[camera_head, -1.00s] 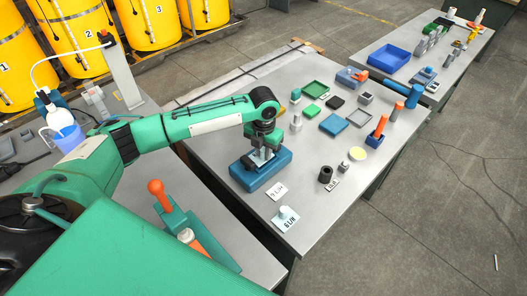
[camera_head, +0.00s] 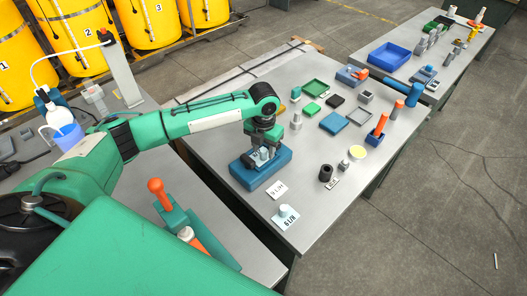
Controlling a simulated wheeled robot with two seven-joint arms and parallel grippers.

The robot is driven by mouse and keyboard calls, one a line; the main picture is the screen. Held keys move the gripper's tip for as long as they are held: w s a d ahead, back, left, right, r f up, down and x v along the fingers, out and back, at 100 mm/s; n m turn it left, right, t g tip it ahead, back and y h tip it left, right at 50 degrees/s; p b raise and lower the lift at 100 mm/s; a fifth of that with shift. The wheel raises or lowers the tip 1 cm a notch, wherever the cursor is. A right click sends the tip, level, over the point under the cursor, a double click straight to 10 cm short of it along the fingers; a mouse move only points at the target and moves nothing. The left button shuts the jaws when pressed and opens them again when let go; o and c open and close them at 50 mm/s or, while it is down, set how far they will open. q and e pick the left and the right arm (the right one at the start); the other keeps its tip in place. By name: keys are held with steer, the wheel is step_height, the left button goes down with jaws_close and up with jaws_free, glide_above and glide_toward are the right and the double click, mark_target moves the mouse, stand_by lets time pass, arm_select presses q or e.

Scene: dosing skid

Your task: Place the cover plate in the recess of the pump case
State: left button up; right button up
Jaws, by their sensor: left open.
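The pump case, a blue block (camera_head: 262,178), sits near the left edge of the middle table. My left gripper (camera_head: 262,155) is directly over its top, pointing down, with its jaws open. Small light grey parts show between and around the fingers at the top of the case. I cannot tell which of these is the cover plate or whether it lies flat in the recess, because the gripper hides much of it. My right gripper is not in view.
Two labelled cards (camera_head: 277,191) lie in front of the case, the nearer bearing a pale knob (camera_head: 284,211).

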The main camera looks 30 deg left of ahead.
mark_target(264, 150)
arm_select(q)
step_height(264, 150, up, 11)
steer(key=b, duration=0.1)
steer(key=shift+f, duration=0.2)
stand_by(0.4)
